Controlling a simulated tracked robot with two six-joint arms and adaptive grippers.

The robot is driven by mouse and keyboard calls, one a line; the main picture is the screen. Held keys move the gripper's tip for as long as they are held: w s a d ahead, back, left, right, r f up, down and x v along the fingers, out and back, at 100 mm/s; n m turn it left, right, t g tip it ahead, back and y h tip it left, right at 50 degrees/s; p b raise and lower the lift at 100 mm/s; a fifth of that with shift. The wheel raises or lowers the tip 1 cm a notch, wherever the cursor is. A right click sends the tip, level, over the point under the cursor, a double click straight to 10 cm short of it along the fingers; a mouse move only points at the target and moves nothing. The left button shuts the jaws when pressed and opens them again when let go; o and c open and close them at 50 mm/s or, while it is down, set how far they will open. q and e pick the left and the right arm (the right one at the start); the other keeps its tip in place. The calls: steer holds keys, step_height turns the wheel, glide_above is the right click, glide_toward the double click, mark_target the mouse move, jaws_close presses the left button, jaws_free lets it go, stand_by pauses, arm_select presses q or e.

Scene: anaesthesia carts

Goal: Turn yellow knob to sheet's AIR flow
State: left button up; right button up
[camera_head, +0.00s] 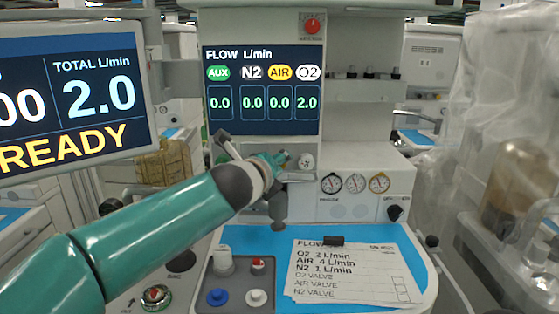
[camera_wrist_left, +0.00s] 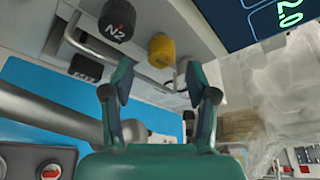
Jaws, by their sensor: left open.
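The yellow knob (camera_wrist_left: 161,48) shows in the left wrist view on the light panel, just beyond my left gripper (camera_wrist_left: 161,88). That gripper is open, with its fingers apart and nothing between them; the knob is ahead of the gap. In the head view my left gripper (camera_head: 279,160) is at the panel below the flow display, and the yellow knob is hidden. The flow display (camera_head: 263,90) reads AUX 0.0, N2 0.0, AIR 0.0 and O2 2.0. The paper sheet (camera_head: 350,272) reads O2 2, AIR 4 and N2 1 L/min. My right gripper is not in view.
A black N2 knob (camera_wrist_left: 117,20) sits beside the yellow one, with another black knob (camera_wrist_left: 86,66) further left. A metal rail (camera_wrist_left: 120,58) runs in front of the knobs. A white knob (camera_head: 306,161) is right of my gripper. Gauges (camera_head: 355,183) are further right.

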arm_select(q)
steer(key=shift+p+x, duration=0.6)
steer(key=shift+x, duration=1.75)
jaws_close()
steer(key=shift+f+n+h+b, duration=0.45)
steer(key=shift+n+b, duration=0.35)
steer(key=shift+b, duration=0.4)
steer(key=shift+r+t, duration=0.2)
steer(key=shift+t, duration=0.1)
steer(key=shift+r+n, duration=0.15)
steer(key=shift+n, duration=0.15)
jaws_free()
